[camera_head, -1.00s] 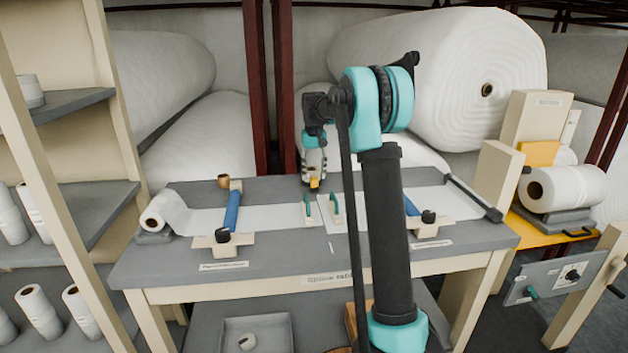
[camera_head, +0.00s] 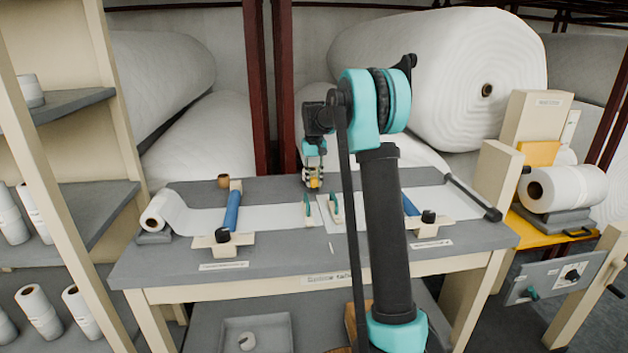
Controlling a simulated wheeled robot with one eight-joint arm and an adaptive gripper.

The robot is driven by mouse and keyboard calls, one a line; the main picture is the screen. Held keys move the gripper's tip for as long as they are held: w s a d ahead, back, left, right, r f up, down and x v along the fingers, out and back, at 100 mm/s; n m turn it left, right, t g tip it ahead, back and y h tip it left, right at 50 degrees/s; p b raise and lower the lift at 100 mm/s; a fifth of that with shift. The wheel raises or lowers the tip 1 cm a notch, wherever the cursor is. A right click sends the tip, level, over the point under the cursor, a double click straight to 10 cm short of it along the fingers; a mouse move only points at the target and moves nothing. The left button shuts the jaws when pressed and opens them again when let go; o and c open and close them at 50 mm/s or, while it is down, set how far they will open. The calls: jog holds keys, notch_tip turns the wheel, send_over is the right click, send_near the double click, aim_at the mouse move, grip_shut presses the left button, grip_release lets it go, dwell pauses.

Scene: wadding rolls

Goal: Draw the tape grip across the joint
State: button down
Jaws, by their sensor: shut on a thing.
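My gripper (camera_head: 313,183) points down at the far edge of the table, behind the joint. It is shut on a small yellow piece, which I take to be the tape grip (camera_head: 314,182); the fingers partly cover it. Two white webs lie along the table, the left web (camera_head: 270,217) and the right web (camera_head: 378,213). Their joint (camera_head: 321,214) lies between two small upright green-edged pieces, left (camera_head: 308,208) and right (camera_head: 335,207). The gripper is beyond the joint, and I cannot tell whether the tape grip touches the table.
Blue-handled clamp bars, left (camera_head: 232,212) and right (camera_head: 411,206), cross the webs. A white roll (camera_head: 154,222) sits at the table's left end. A small brown item (camera_head: 224,181) stands at the back left. My arm hides part of the right web. The table front (camera_head: 290,256) is mostly clear.

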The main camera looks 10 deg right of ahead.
jog(key=shift+s, duration=0.1)
send_over(328, 236)
dwell(0.6)
jog(key=shift+s, duration=0.1)
jog(key=c, duration=1.3)
grip_release()
jog(key=shift+a, duration=0.1)
notch_tip(328, 236, up, 12)
